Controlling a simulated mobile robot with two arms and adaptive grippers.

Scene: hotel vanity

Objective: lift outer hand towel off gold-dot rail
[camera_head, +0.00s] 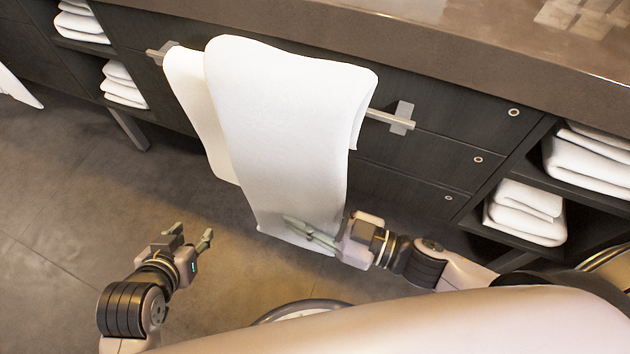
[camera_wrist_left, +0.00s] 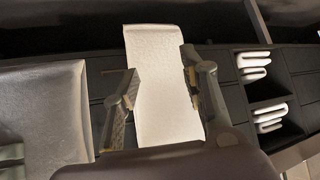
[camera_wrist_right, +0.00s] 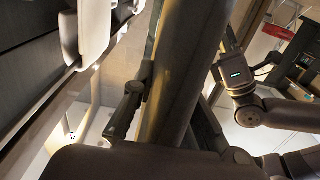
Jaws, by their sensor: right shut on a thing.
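Two white hand towels hang over the rail (camera_head: 388,117) on the dark drawer front. The outer towel (camera_head: 290,120) lies in front and covers part of the inner towel (camera_head: 195,105), which shows at its left. My right gripper (camera_head: 303,229) is shut on the outer towel near its bottom edge, with the towel still draped over the rail. My left gripper (camera_head: 193,234) is open and empty, left of the towel's lower end. In the left wrist view its fingers (camera_wrist_left: 160,88) stand apart, with a white towel (camera_wrist_left: 165,70) beyond them. No gold dot can be made out.
Folded towels fill the shelves at the right (camera_head: 525,212) and at the upper left (camera_head: 122,85). The brown countertop (camera_head: 440,50) overhangs the drawers above the rail. Open floor (camera_head: 80,200) lies to the left.

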